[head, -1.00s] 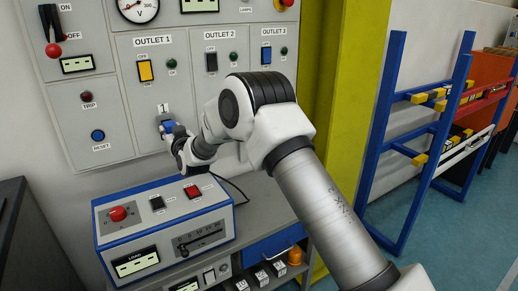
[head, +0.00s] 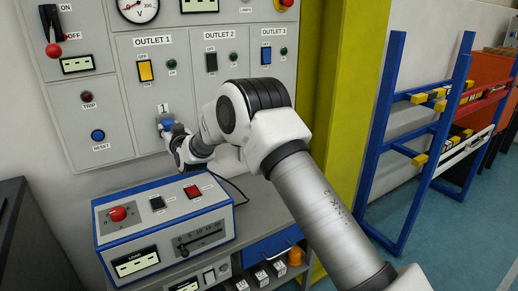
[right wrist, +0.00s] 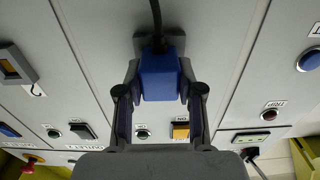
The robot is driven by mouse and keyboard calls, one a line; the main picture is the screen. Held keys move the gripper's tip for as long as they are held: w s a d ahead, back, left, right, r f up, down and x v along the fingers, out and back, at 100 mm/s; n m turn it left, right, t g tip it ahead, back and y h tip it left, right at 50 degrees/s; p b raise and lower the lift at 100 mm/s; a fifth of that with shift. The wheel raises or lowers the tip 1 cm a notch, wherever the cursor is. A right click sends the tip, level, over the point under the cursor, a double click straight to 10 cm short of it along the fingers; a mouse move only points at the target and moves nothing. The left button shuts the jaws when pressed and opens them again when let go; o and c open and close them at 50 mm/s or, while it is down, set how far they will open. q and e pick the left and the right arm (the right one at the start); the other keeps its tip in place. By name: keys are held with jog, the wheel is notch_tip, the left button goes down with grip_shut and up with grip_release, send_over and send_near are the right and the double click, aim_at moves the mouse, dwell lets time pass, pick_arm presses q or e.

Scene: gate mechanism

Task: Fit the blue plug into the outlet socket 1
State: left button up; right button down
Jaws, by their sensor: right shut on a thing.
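The blue plug (head: 167,124) is at the outlet panel, just below the label "1". In the right wrist view the plug (right wrist: 160,76) sits between my two fingers, with a black cable running up from it. My right gripper (head: 173,131) is shut on the plug; its fingers also show in the right wrist view (right wrist: 160,88). The outlet socket 1 (head: 162,115) is mostly hidden behind the plug. The plug looks against or very close to it; I cannot tell how deep it sits. My left gripper is not in view.
A blue-and-white load box (head: 120,240) with a red button stands below the panel. The yellow outlet 1 switch (head: 145,71) is above the socket. A yellow pillar (head: 350,100) and a blue rack (head: 385,130) stand to the right.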

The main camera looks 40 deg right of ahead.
jog(key=shift+w, duration=0.15)
jog(key=shift+r, duration=0.1)
dwell(0.4)
jog(key=c, duration=1.2)
grip_release()
jog(key=shift+c, duration=0.2)
jog(key=shift+o, duration=0.5)
jog(key=shift+w, duration=0.1)
jog(key=o, duration=0.5)
jog(key=v, duration=1.2)
